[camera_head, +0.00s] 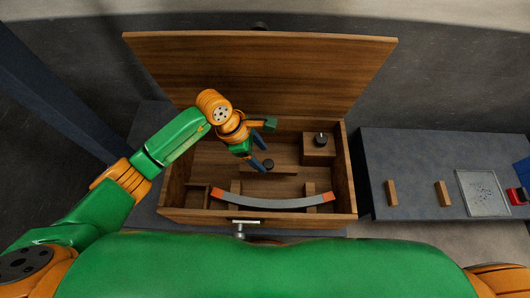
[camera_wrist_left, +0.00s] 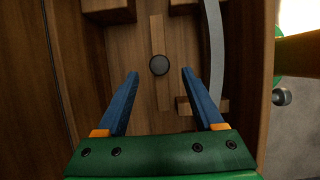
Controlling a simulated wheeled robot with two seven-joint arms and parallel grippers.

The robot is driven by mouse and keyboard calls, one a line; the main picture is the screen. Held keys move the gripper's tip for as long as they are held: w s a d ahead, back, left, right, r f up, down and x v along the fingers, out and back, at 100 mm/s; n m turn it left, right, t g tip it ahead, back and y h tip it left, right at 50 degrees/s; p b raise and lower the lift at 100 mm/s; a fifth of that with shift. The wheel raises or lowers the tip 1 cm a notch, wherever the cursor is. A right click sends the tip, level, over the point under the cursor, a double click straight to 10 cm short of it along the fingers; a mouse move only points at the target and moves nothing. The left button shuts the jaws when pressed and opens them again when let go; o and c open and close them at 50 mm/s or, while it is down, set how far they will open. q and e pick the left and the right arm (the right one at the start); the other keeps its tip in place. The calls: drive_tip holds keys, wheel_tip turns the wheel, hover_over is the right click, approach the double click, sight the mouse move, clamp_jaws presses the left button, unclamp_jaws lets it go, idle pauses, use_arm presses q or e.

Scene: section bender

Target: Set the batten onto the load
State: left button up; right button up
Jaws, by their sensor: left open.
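A wooden strip with a round black knob, which looks like the batten (camera_head: 285,169), lies inside the wooden chest (camera_head: 190,219). It also shows in the left wrist view (camera_wrist_left: 157,35). A curved grey bar with orange ends (camera_head: 285,203), possibly the load, lies along the chest's near side over small wooden blocks; part of it shows in the wrist view (camera_wrist_left: 216,60). My left gripper (camera_head: 265,146) is open inside the chest. In the wrist view its blue fingers (camera_wrist_left: 160,73) stand either side of the knob, apart from it; the height above it is unclear. My right gripper is out of view.
The chest lid (camera_head: 270,70) stands open at the back. A wooden block with a black knob (camera_head: 318,153) sits in the chest's far right corner. A grey table (camera_head: 415,165) on the right holds two wooden blocks (camera_head: 391,193) and a pale tray (camera_head: 462,178).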

sight(268, 163)
use_arm(q)
drive_tip(key=x, duration=0.3)
drive_tip(key=shift+f, duration=0.1)
clamp_jaws()
idle(0.4)
drive_tip(key=shift+w, duration=0.1)
idle(0.4)
idle(0.4)
